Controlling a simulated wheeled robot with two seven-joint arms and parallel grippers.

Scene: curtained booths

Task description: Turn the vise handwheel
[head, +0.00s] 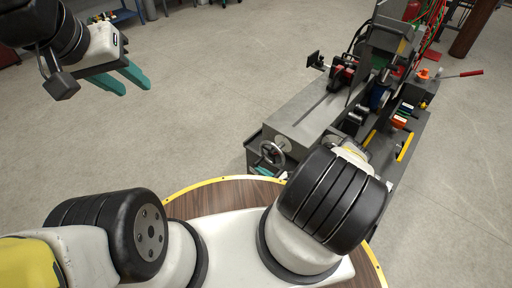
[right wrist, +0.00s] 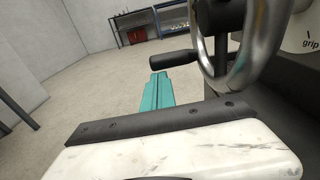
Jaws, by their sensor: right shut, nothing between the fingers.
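The vise handwheel (head: 271,152) is a metal ring with a dark hub on the near end of the grey machine. In the right wrist view the handwheel (right wrist: 257,60) looms large at the upper right, with a black handle (right wrist: 172,57) sticking out to the left. My right gripper (head: 266,168) is beside the lower part of the wheel, partly hidden by my arm. In the right wrist view its teal fingers (right wrist: 157,80) are shut and empty, just below the handle; contact cannot be told. My left gripper (head: 135,90) hangs open and empty at the upper left.
The grey machine (head: 310,112) stretches away to the back right, with clamps and a red-tipped lever (head: 470,73) on it. A round wooden surface with a yellow edge (head: 215,180) lies in front. Shelving (right wrist: 150,22) stands far back.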

